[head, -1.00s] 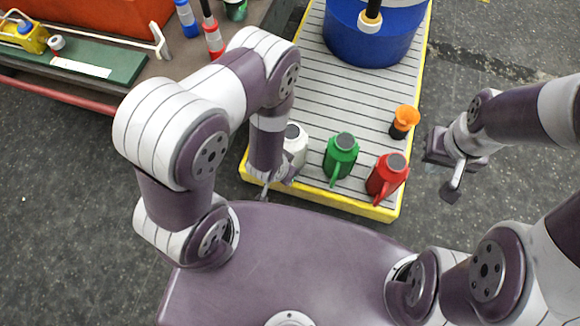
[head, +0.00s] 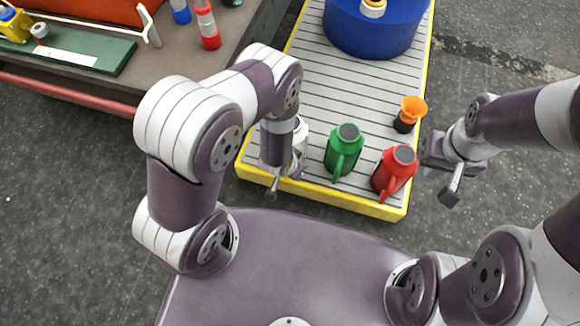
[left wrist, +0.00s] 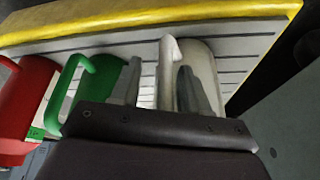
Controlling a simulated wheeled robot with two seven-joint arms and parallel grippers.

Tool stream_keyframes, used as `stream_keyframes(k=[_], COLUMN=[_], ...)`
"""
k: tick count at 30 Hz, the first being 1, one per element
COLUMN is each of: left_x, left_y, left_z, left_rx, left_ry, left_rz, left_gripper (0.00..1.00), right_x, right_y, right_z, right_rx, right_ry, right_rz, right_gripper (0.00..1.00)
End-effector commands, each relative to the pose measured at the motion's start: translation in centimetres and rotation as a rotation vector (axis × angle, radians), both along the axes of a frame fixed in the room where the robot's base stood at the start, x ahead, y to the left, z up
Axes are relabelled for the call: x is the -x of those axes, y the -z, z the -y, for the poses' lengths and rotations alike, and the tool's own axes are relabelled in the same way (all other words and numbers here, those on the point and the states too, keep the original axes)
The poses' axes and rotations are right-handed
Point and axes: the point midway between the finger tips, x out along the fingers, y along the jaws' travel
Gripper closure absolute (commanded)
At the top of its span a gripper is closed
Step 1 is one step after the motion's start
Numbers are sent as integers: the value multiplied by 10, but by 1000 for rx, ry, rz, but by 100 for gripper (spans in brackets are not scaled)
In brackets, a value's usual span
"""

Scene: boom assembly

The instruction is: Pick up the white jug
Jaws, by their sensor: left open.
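The white jug (head: 301,138) stands on the striped platform, left of the green jug, and is partly hidden behind my left forearm in the head view. In the left wrist view the white jug (left wrist: 203,72) shows its upright handle (left wrist: 168,65). My left gripper (left wrist: 158,88) is open, with one finger on each side of that handle; I cannot tell whether they touch it. In the head view my left gripper (head: 283,183) is low by the platform's front edge, mostly hidden. My right gripper (head: 450,178) hangs to the right of the platform, apart from the jugs.
A green jug (head: 343,150) and a red jug (head: 394,170) stand to the right on the yellow-edged platform (head: 330,98). An orange-topped black item (head: 409,114) and a blue drum (head: 368,32) stand farther back. A workbench (head: 180,62) is at the upper left.

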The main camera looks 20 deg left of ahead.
Motion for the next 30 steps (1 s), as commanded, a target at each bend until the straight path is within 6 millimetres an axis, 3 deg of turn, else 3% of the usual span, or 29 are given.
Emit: stream_keyframes(k=[10,11,15,30], left_x=[-2,-2,-2,-3], left_y=[4,4,4,3], left_z=[0,0,0,1], left_rx=[0,0,0,0], left_ry=[0,0,0,0], left_rz=[0,0,0,0], left_gripper=[55,58,100,100], right_x=[0,0,0,0], right_y=[2,2,2,2], right_z=[0,0,0,0], right_rx=[0,0,0,0], right_ry=[0,0,0,0], right_rz=[0,0,0,0], right_gripper=[100,100,100,100])
